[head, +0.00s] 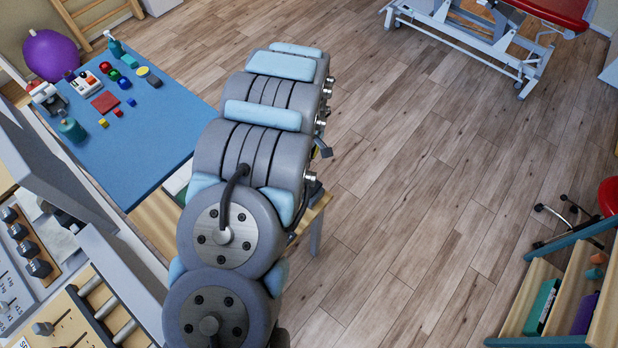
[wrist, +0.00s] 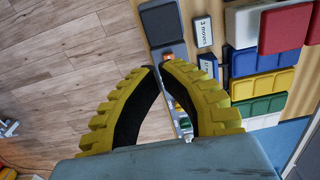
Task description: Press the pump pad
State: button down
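In the wrist view my gripper (wrist: 160,67) has yellow ribbed fingers with dark inner faces. Their tips come together and nothing is visible gripped between them. A dark grey flat pad (wrist: 161,20) lies on the wooden table just beyond the tips, slightly apart from them in the picture. I cannot tell for sure whether it is the pump pad. Small metallic and orange parts (wrist: 180,112) show behind the right finger, partly hidden. In the head view my arm hides the gripper and most of this table.
Open wooden floor (wrist: 60,50) lies left. In the head view a blue-topped table (head: 150,120) holds small objects.

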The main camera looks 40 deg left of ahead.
send_near(308, 181)
jog(key=shift+d+f+p, duration=0.1)
jog(key=shift+f+p, duration=0.2)
jog(key=shift+f, duration=0.7)
jog(key=shift+f+p, duration=0.45)
jog(key=shift+f, duration=2.7)
